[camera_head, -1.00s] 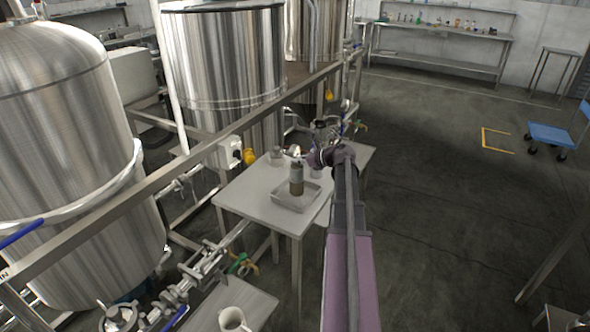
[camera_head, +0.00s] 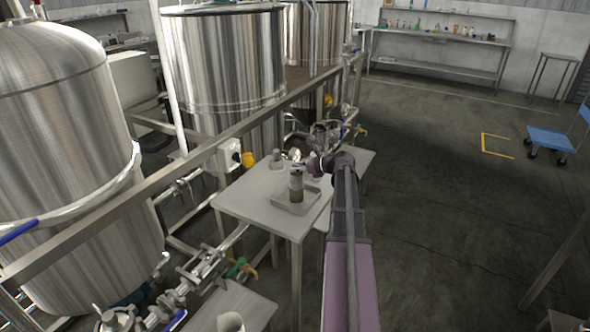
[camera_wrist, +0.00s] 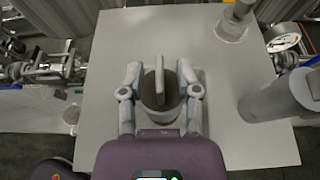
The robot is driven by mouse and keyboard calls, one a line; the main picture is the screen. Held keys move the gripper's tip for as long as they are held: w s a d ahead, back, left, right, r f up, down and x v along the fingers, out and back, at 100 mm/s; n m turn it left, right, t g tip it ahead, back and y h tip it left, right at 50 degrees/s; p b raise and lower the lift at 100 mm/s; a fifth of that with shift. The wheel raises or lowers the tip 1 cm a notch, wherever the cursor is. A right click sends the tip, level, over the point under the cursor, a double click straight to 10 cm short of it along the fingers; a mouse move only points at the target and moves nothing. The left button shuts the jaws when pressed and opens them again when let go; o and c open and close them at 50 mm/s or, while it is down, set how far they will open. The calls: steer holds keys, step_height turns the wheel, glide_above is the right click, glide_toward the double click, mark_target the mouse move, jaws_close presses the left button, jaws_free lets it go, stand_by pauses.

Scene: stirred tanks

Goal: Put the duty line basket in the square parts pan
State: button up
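The duty line basket (camera_head: 296,186) is an upright grey cylinder with a brownish lower part, in line with the square parts pan (camera_head: 281,203) in the head view. In the wrist view the basket (camera_wrist: 160,95) shows from above, with a round brownish top and an upright pale bar handle. My gripper (camera_wrist: 160,72) has one finger along each side of it and looks shut on it. The pan is a shallow grey tray on the table. I cannot tell whether the basket's foot touches its floor. The pan is not clearly visible in the wrist view.
The grey table (camera_head: 245,205) also holds a small knobbed item (camera_head: 276,157) behind the pan. Steel tanks (camera_head: 70,150) and a rail line the left. Open floor (camera_head: 440,220) lies right.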

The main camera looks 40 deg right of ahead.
steer(key=shift+r, duration=0.15)
steer(key=shift+s+d+r+p, duration=0.2)
steer(key=shift+s+r+p, duration=0.1)
steer(key=shift+s+p, duration=0.2)
steer(key=p+v, duration=0.4)
steer(key=v, duration=0.6)
steer(key=shift+s+d, duration=0.2)
steer(key=shift+s, duration=0.15)
steer(key=shift+r, duration=0.1)
steer(key=shift+w, duration=0.15)
